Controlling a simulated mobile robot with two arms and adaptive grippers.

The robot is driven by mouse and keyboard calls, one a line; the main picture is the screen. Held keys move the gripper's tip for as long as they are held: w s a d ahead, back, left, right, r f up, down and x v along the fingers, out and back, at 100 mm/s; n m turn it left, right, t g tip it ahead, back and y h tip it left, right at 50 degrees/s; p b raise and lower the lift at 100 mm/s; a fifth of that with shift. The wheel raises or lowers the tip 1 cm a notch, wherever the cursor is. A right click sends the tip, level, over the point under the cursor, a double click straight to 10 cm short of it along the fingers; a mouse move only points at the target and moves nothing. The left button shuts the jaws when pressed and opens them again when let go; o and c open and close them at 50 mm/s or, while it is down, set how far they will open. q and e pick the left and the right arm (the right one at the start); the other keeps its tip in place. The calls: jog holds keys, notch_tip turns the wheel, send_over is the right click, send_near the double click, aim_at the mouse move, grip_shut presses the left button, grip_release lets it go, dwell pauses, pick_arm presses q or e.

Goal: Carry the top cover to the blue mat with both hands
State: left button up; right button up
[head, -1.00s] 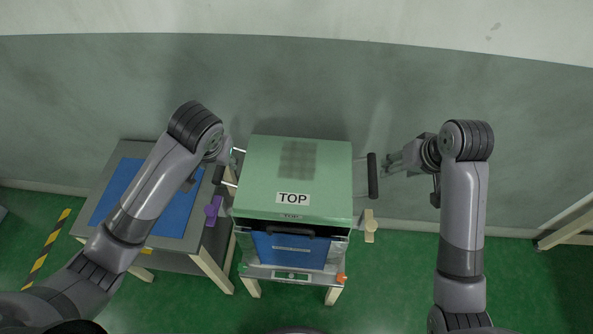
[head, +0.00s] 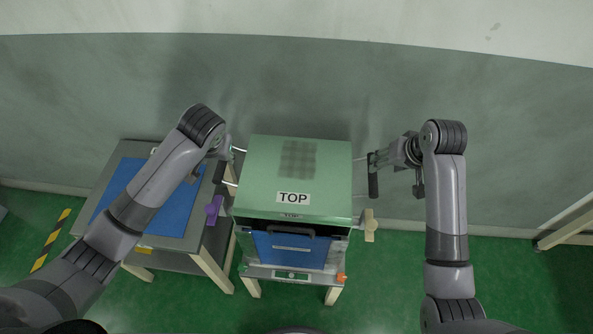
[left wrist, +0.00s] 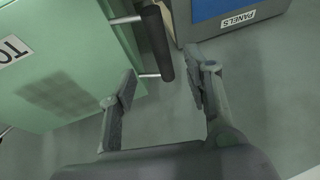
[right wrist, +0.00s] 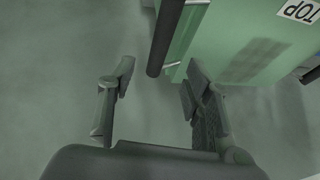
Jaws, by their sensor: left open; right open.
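The green top cover (head: 320,180), labelled TOP, sits on a stand in the middle of the head view. It has a dark bar handle on each side, the left handle (head: 219,172) and the right handle (head: 373,182). My left gripper (left wrist: 160,90) is open; in the left wrist view the left handle (left wrist: 156,42) lies ahead, between the finger lines. My right gripper (right wrist: 157,85) is open, with the right handle (right wrist: 166,38) just ahead between its fingers. Neither gripper is closed on a handle. The blue mat (head: 180,212) lies on the left table, partly hidden by my left arm.
The grey table (head: 190,244) stands close to the stand's left. A blue drawer-like panel (head: 290,252) with a dark handle is under the cover. A purple piece (head: 213,210) and a beige piece (head: 370,226) stick out at the sides. A wall is behind.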

aim_at(222, 163)
pick_arm(q)
jog(key=x, duration=1)
jog(key=shift+w+f, duration=0.15)
jog(key=shift+f, duration=0.15)
pick_arm(e)
jog(key=x, duration=1)
jog(key=shift+w+f, duration=0.2)
jog(key=shift+f, duration=0.05)
pick_arm(q)
jog(key=shift+c, duration=0.5)
pick_arm(e)
jog(key=shift+c, duration=0.5)
pick_arm(q)
grip_shut()
pick_arm(e)
grip_shut()
pick_arm(q)
jog(key=shift+r, duration=0.15)
pick_arm(e)
jog(key=shift+r, duration=0.1)
